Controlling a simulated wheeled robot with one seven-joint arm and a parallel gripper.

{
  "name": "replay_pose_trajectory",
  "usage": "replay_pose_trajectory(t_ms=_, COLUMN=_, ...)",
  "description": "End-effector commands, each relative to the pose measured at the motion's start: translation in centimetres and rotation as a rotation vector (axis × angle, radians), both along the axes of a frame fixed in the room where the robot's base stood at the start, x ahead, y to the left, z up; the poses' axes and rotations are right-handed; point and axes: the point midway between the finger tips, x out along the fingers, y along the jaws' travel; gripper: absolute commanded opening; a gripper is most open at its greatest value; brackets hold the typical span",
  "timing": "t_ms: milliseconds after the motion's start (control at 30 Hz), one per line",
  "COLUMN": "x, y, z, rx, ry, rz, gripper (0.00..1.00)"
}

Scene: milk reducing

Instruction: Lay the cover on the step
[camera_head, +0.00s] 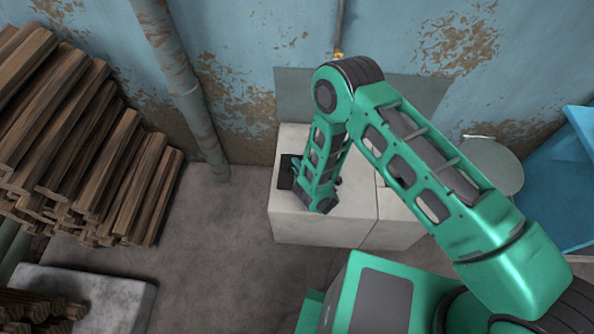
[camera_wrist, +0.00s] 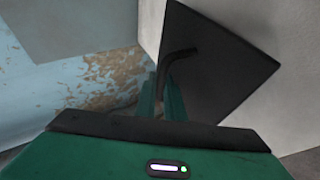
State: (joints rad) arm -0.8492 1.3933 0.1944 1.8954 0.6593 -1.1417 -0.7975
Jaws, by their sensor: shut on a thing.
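The cover (camera_wrist: 215,65) is a dark, flat square plate with a bent rod handle (camera_wrist: 178,62). My gripper (camera_wrist: 160,90) is shut on this handle, with its two green fingers seen from behind in the wrist view. In the head view a dark square (camera_head: 285,173), which looks like the cover, shows at the left end of the pale block's top, beside my gripper (camera_head: 299,168). The pale block (camera_head: 320,228) has a front face and a seam on its right; I cannot tell which part is the step. Whether the cover touches the block is unclear.
A grey panel (camera_head: 293,95) stands against the peeling blue wall behind the block. Stacked wood (camera_head: 90,150) fills the left side. A round grey lid-like thing (camera_head: 492,165) and a blue container (camera_head: 565,185) are at the right. The floor (camera_head: 210,250) left of the block is clear.

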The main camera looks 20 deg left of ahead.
Motion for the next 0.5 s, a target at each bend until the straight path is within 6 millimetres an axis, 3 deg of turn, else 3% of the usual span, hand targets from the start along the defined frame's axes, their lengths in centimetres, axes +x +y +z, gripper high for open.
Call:
replay_pose_trajectory(t_ms=233, x=0.0, y=-0.1, z=-3.2, rx=-0.001, ry=0.000, rz=-0.002, gripper=0.00)
replay_pose_trajectory(t_ms=500, x=0.0, y=0.0, z=-3.5, rx=0.000, ry=-0.001, rz=-0.001, gripper=0.00)
